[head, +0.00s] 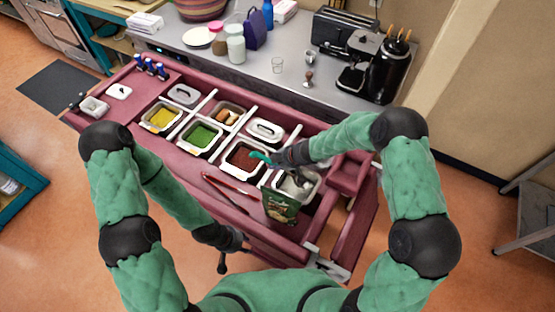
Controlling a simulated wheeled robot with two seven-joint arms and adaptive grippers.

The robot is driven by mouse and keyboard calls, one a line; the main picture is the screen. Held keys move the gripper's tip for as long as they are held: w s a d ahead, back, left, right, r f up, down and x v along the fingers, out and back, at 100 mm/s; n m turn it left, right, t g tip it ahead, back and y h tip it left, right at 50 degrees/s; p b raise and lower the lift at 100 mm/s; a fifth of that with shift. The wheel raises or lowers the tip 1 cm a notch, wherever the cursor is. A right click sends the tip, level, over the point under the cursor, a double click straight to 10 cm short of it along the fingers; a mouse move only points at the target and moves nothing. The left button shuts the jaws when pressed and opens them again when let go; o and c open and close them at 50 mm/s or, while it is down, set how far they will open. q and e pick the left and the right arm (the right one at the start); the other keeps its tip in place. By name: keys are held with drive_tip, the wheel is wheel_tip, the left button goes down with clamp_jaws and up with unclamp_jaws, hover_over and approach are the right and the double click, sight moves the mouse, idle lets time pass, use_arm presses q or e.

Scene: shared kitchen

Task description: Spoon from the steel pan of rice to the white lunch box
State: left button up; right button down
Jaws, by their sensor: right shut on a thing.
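The steel pan of rice (309,190) sits at the right end of the row of pans in the pink counter, with white contents partly hidden by my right gripper and a green packet. My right gripper (284,160) is shut on a utensil with a teal handle (259,156), which I take to be the spoon. Its lower end is over the rice pan; I cannot tell whether it holds rice. A small white open box (94,107), possibly the lunch box, stands at the counter's far left end. My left gripper (234,258) is low at the counter's front edge, apparently open and empty.
Pans of yellow (161,118), green (202,135) and red food (243,157) lie left of the rice. Red tongs (230,188) lie in front. The green packet (280,208) stands close before the rice pan. A white lid (119,92) lies near the white box.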

drive_tip(key=shift+w+a+r+g+h+p, duration=0.15)
drive_tip(key=shift+a+r+h+p, duration=0.5)
drive_tip(key=shift+p, duration=1.45)
drive_tip(key=shift+w+a+r+g+p, duration=0.1)
drive_tip(key=shift+a+r+p, duration=0.1)
drive_tip(key=shift+r+p, duration=1.5)
drive_tip(key=shift+w+a+r+g+h+p, duration=0.15)
drive_tip(key=shift+a+r+h+p, duration=0.25)
drive_tip(key=shift+p, duration=2.15)
drive_tip(key=shift+w+a+r+h+p, duration=0.1)
drive_tip(key=shift+a+r+h+p, duration=0.3)
drive_tip(key=shift+p, duration=1.15)
drive_tip(key=shift+d, duration=0.1)
